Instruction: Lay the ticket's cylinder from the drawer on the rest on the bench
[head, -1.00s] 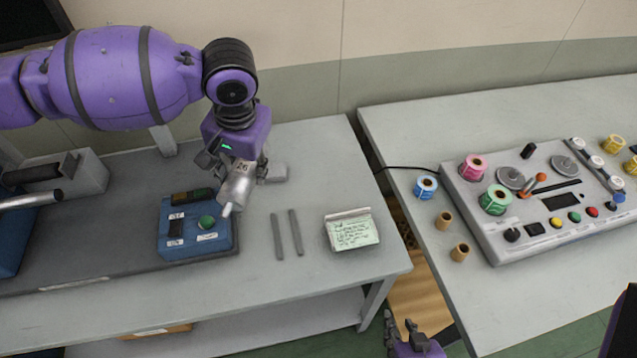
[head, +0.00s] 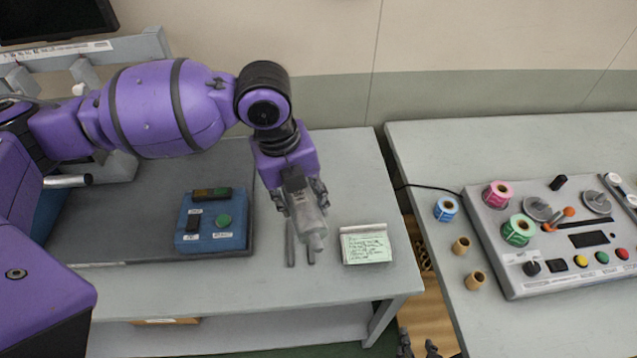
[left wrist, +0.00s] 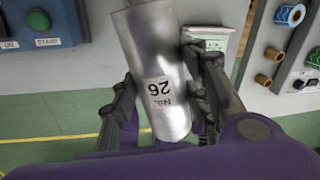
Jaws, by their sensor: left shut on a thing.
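My left gripper (head: 306,196) is shut on a shiny metal cylinder (head: 309,224) and holds it over two thin grey bars on the bench (head: 265,285). In the left wrist view the cylinder (left wrist: 156,75) lies between both fingers, and its label reads "No. 26" upside down. The left bar (head: 290,245) shows in part; the other is mostly hidden behind the cylinder. I cannot tell whether the cylinder touches them. The green ticket (head: 366,247) stands just right of the bars; its writing is too small to read. My right gripper (head: 418,346) shows only its fingertips, apart and empty, at the bottom edge.
A blue control box (head: 212,222) with a green button sits left of the bars. Across a gap, a second table holds a grey control panel (head: 555,235), label rolls (head: 446,209) and brown cores (head: 461,246). The bench's front right is clear.

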